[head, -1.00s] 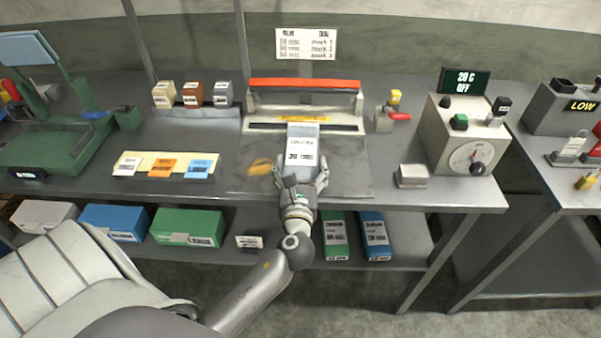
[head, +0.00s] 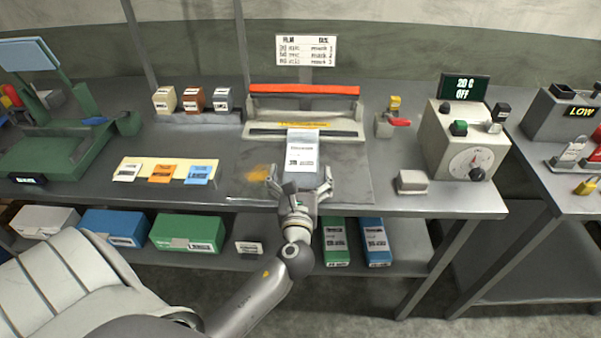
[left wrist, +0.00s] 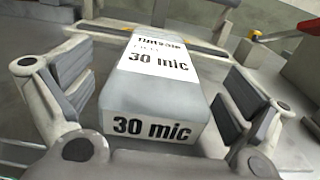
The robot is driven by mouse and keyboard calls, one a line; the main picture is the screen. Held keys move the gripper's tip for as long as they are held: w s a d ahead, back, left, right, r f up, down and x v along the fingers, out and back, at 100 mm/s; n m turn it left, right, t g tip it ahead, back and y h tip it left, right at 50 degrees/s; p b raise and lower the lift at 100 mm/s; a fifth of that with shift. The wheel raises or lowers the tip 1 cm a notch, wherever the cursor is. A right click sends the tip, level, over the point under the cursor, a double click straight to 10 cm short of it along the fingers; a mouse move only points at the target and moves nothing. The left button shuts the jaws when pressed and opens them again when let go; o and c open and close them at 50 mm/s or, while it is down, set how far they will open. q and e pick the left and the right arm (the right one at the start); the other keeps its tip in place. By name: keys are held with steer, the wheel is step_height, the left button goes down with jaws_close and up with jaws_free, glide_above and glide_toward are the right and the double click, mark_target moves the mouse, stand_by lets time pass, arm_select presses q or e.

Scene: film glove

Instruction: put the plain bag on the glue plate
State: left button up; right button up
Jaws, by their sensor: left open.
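A pale grey-blue packet (head: 302,150) with a white label, apparently the plain bag, lies in front of the red-barred device. It also shows in the left wrist view (left wrist: 150,95), where its label reads "30 mic". Under it is a dark flat plate (head: 345,185) with a yellow smear at its left; I cannot tell for sure that this is the glue plate. My left gripper (head: 299,183) is open at the near end of the packet. In the left wrist view, the fingers stand on both sides with gaps to the packet. My right gripper is not in view.
The red-barred device (head: 304,90) stands just behind the packet. A small grey block (head: 411,182) and a dial box (head: 465,145) stand to the right. Three coloured cards (head: 163,172) lie to the left, near a green stand (head: 45,155). Boxes fill the lower shelf.

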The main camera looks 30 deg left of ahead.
arm_select(q)
steer(key=b+v, duration=0.2)
steer(key=v, duration=0.9)
steer(key=shift+s, duration=0.25)
steer(key=s+d+f+n+g+h, duration=0.2)
steer(key=f+n, duration=0.1)
steer(key=f, duration=0.9)
steer(key=s+d+f+n+g+h, duration=0.2)
steer(key=f+n+g+h, duration=0.1)
steer(key=f, duration=0.9)
steer(key=s+d+f+n+g+h, duration=0.1)
steer(key=s+f+n+g+h, duration=0.1)
steer(key=f, duration=1.1)
steer(key=s+a+f+n+g+h, duration=0.1)
steer(key=s+f+n+g, duration=0.2)
steer(key=s+f+n, duration=0.6)
steer(key=s+a+f+n+g+h, duration=0.1)
steer(key=s+f+n+g, duration=0.3)
steer(key=s+f+n, duration=0.6)
steer(key=s+f, duration=0.1)
steer(key=s, duration=0.8)
steer(key=shift+a+h, duration=0.2)
steer(key=shift+h, duration=0.1)
